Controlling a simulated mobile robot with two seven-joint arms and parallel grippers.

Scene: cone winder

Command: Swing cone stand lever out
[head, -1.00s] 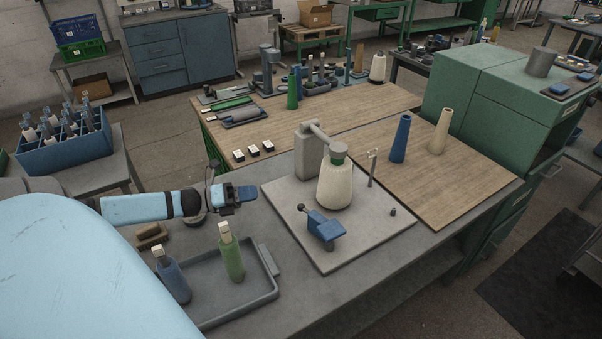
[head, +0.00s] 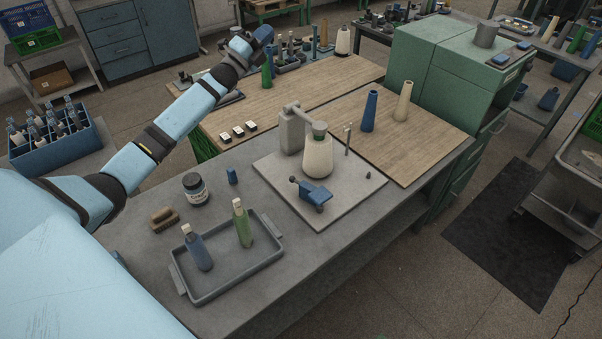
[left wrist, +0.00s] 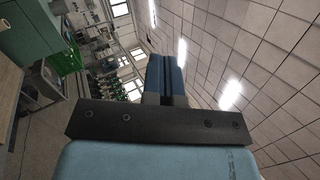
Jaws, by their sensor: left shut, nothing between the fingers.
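The cone winder sits on a pale base plate (head: 350,213) on the grey bench. Its grey post (head: 291,133) has an arm reaching over a cream yarn cone (head: 317,158) with a green top. At the front of the plate is a blue block (head: 315,195) with a short lever ending in a dark knob (head: 293,180), pointing left. My left gripper (head: 264,35) is raised high, away from the winder, in front of the far table in the head view. In the left wrist view its blue fingers (left wrist: 165,75) are together and empty, with ceiling behind. My right gripper is not seen.
A grey tray (head: 268,263) holds a blue and a green bottle. A brush (head: 162,219), a dark jar (head: 195,189) and a small blue piece (head: 232,175) lie behind it. Blue (head: 369,111) and tan (head: 403,101) cones stand on the wooden board.

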